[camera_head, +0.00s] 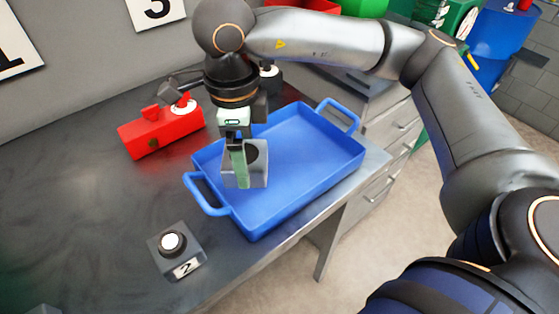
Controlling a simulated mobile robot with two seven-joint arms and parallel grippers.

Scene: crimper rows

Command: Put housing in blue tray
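The housing (259,176) is a small grey box with a dark round opening on top. It is at the left part of the blue tray (312,150), within the tray's outline; I cannot tell whether it touches the tray floor or hangs just above it. My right gripper (239,168) comes down from above, with a pale green finger against the near face of the housing. It appears shut on the housing; the far finger is hidden. The rest of the tray is empty. My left gripper is not in view.
A red crimper-like device (160,130) stands behind and left of the tray. A dark box with a white button and label 2 (175,250) stands at the front. Another white-topped button (269,71) is behind my wrist. The left of the table is clear.

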